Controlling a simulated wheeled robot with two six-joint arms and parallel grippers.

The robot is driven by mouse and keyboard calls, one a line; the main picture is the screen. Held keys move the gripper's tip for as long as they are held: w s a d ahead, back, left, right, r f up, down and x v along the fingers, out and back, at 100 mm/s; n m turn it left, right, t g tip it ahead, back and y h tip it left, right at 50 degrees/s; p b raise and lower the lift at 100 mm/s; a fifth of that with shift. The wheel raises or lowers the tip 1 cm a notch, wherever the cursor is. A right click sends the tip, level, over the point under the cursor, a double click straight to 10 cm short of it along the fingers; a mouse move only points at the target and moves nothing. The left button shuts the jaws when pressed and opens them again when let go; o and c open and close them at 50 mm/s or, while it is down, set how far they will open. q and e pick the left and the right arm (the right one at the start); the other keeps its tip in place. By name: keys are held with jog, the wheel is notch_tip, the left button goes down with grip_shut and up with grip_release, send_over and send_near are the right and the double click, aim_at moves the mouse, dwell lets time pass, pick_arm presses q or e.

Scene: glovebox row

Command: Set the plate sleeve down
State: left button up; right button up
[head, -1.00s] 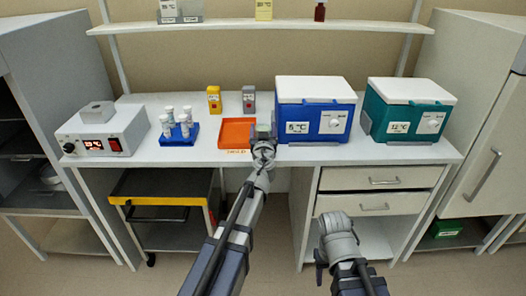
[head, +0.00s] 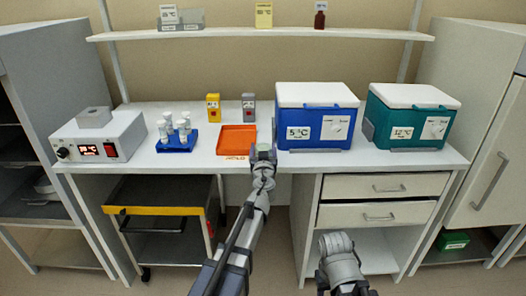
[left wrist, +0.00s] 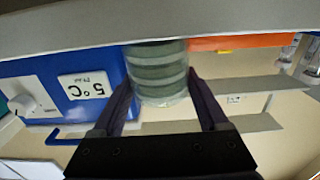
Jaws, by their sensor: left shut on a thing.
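The plate sleeve (left wrist: 158,72) is a clear, greenish stack of round plates, seen in the left wrist view between two dark fingers. My left gripper (left wrist: 160,100) is shut on it. In the head view my left gripper (head: 263,152) is at the bench's front edge, between the orange tray and the blue 5 °C cooler, and hides most or all of the sleeve. I cannot tell whether the sleeve touches the bench. My right arm shows low in the head view, but its fingertips are not seen.
The orange tray (head: 237,139) lies left of my left gripper and looks empty. The blue cooler (head: 316,125) stands close on the right, with a green 12 °C cooler (head: 407,122) beyond. A blue rack of tubes (head: 175,143) and a heater box (head: 100,137) stand farther left.

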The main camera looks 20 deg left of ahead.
pick_arm(q)
jog(key=shift+f, duration=0.25)
jog(key=o, duration=1.6)
jog(key=shift+c, duration=0.2)
jog(key=shift+r, duration=0.1)
jog(key=v, duration=0.7)
jog(key=shift+s+d+b, duration=0.3)
jog(key=shift+d, duration=0.1)
